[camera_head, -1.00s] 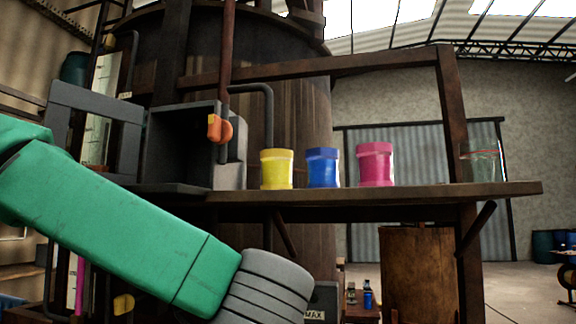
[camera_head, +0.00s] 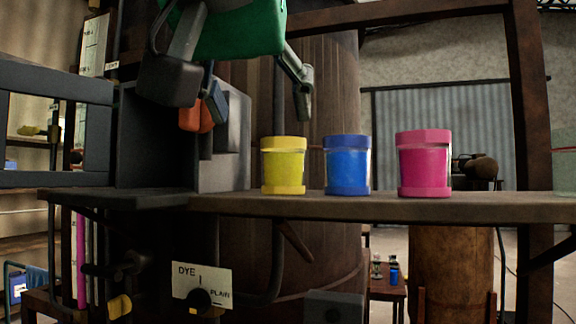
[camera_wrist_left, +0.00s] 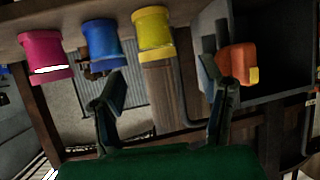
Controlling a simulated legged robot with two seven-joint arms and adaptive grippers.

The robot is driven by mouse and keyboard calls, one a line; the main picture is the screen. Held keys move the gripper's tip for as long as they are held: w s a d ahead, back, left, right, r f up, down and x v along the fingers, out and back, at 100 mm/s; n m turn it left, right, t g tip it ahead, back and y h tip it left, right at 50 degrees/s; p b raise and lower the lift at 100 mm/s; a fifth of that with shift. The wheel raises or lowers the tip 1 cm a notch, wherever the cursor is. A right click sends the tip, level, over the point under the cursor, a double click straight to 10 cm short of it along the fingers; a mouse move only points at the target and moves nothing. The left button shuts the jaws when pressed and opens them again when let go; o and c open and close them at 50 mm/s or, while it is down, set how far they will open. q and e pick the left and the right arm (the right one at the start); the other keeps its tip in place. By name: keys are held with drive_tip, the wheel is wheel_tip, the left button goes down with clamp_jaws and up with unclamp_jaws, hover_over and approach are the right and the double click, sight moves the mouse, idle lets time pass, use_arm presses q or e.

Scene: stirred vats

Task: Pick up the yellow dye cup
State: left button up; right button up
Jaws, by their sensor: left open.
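The yellow dye cup (camera_head: 284,166) stands upright on the wooden shelf (camera_head: 400,208), left of the blue cup (camera_head: 347,166) and pink cup (camera_head: 424,164). In the left wrist view, which is turned upside down, the yellow cup (camera_wrist_left: 153,34) shows ahead, roughly between the fingers. My left gripper (camera_head: 255,100) is open and empty. In the head view its fingers appear above and to the left of the yellow cup, apart from it. The left gripper (camera_wrist_left: 162,88) also shows with spread fingers in the wrist view. My right gripper is not in view.
A dark open box (camera_head: 150,140) stands left of the yellow cup, with an orange part (camera_head: 196,116) hanging in front. A large wooden vat (camera_head: 335,100) is behind the cups. A clear container (camera_head: 564,160) stands at the shelf's right. A DYE/PLAIN plate (camera_head: 202,287) is below.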

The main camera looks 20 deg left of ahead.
sight(288, 161)
use_arm(q)
drive_tip(key=x, duration=0.2)
drive_tip(key=d+x, duration=0.1)
drive_tip(key=x, duration=0.4)
drive_tip(key=shift+w+d+f+p, duration=0.25)
drive_tip(key=shift+w+d+p, duration=0.1)
drive_tip(key=shift+w, duration=0.1)
drive_tip(key=w, duration=0.1)
drive_tip(key=w+a+f, duration=0.1)
drive_tip(key=w, duration=0.1)
drive_tip(key=w+a+f, duration=0.1)
drive_tip(key=shift+w+a+p, duration=0.15)
drive_tip(key=shift+p, duration=0.2)
drive_tip(key=shift+r, duration=0.1)
drive_tip(key=shift+s+d+r, duration=0.1)
drive_tip(key=shift+s+d, duration=0.1)
drive_tip(key=shift+d, duration=0.15)
drive_tip(key=c, duration=0.4)
drive_tip(key=shift+s+d, duration=0.1)
drive_tip(key=shift+d, duration=0.05)
drive_tip(key=c, duration=0.6)
drive_tip(key=shift+d, duration=0.15)
drive_tip(key=shift+c, duration=0.5)
